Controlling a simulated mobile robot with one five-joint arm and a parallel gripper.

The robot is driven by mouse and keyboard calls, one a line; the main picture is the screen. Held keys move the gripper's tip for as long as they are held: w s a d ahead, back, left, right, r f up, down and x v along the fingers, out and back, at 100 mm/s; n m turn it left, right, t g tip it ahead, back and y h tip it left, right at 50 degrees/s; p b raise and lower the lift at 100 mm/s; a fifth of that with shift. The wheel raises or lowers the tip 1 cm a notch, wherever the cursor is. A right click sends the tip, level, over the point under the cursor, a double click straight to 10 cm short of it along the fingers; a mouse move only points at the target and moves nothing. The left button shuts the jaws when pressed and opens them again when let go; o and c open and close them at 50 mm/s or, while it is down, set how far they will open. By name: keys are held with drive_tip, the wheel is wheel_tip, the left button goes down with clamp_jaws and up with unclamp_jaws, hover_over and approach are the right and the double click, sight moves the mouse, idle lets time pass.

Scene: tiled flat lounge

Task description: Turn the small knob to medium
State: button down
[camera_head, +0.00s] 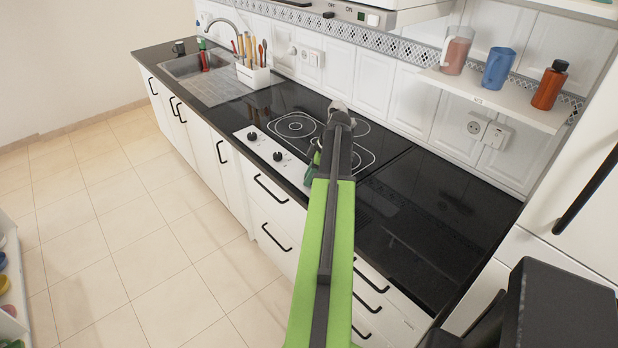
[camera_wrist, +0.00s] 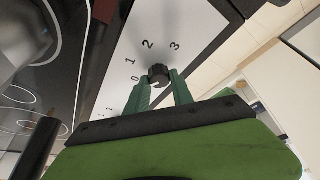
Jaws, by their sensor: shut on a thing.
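A small black knob (camera_wrist: 158,74) sits on the white control panel (camera_wrist: 190,25) in the wrist view, with the printed marks 0, 1, 2 and 3 around it. My gripper (camera_wrist: 161,82) has its two green fingers on either side of the knob and is shut on it. I cannot tell where the knob's pointer stands. In the head view, my arm and gripper (camera_head: 315,160) reach the right part of the hob's white control strip (camera_head: 265,146) and hide the held knob.
Two other black knobs, a left one (camera_head: 252,136) and a right one (camera_head: 277,156), show on the strip. The black hob (camera_head: 295,124) lies behind it. A sink (camera_head: 185,66) and a utensil holder (camera_head: 252,76) stand farther left. The right counter (camera_head: 440,205) is clear.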

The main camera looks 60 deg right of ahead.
drive_tip(key=m+h, duration=0.2)
drive_tip(key=m, duration=0.2)
drive_tip(key=shift+a+m, duration=0.15)
drive_tip(key=shift+m, duration=0.25)
drive_tip(key=m, duration=0.2)
drive_tip(key=m+h, duration=0.1)
drive_tip(key=m, duration=0.1)
drive_tip(key=shift+a+m+h, duration=0.15)
drive_tip(key=shift+m+h, duration=0.15)
drive_tip(key=m, duration=0.2)
drive_tip(key=m+g+h, duration=0.1)
drive_tip(key=m, duration=0.2)
drive_tip(key=shift+w+a+h, duration=0.1)
drive_tip(key=shift+w+h, duration=0.05)
drive_tip(key=shift+h, duration=0.15)
drive_tip(key=m, duration=0.2)
drive_tip(key=m+g+h, duration=0.1)
drive_tip(key=m, duration=0.2)
drive_tip(key=shift+w+a+g, duration=0.1)
drive_tip(key=shift+g, duration=0.2)
